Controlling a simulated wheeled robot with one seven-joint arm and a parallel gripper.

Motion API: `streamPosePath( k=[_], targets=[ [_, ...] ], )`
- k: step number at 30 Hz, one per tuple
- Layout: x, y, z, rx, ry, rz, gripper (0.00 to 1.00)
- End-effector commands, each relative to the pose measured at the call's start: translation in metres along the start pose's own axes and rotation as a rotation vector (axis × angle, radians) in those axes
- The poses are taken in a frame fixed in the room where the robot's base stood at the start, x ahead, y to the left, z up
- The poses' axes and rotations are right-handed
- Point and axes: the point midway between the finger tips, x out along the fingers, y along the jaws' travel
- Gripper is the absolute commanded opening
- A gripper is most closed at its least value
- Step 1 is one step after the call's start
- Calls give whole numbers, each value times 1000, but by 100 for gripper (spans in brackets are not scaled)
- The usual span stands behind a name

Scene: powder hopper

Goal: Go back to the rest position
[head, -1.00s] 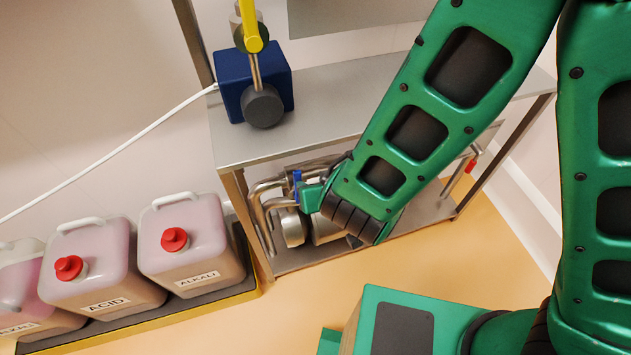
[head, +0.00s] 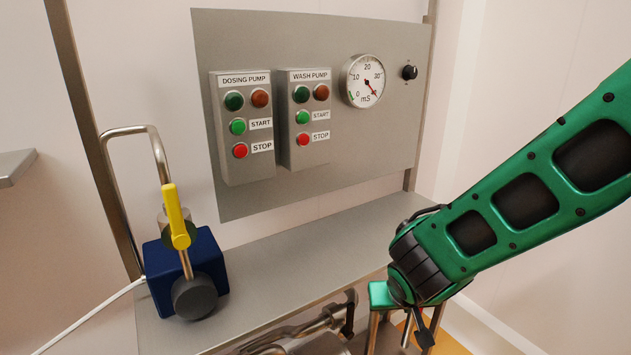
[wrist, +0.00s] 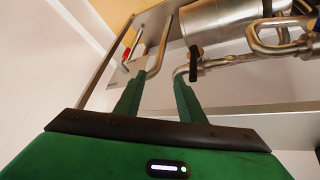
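My gripper shows in the wrist view (wrist: 157,83) with its two green fingers apart and nothing held between them. A bent steel pipe (wrist: 160,50) shows beyond the fingertips, and it looks apart from them. In the head view my green arm comes in from the right and bends down at the wrist. The hand (head: 380,294) is at the front edge of the steel bench at lower right. The fingertips are hard to make out there.
The bench top (head: 300,262) is mostly clear. A blue pump (head: 170,262) with a yellow lever (head: 176,220) stands at its left. Behind is a panel with a dosing pump box (head: 240,165), a wash pump box (head: 303,152) and a gauge (head: 364,80). A steel vessel (wrist: 215,18) and piping lie below.

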Motion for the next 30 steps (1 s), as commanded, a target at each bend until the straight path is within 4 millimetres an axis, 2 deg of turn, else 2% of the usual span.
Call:
streamPosePath(
  k=[1,6,12,15,18,24,30],
  targets=[
    [-7,32,-2,49,-30,35,36],
    [-36,118,15,172,-164,116,36],
    [-84,193,57,316,-323,145,36],
    [-112,219,82,386,-396,135,36],
    [-139,236,108,447,-459,111,36],
    [-178,248,144,523,-537,56,36],
    [-191,248,155,541,-562,33,36]
  ],
)
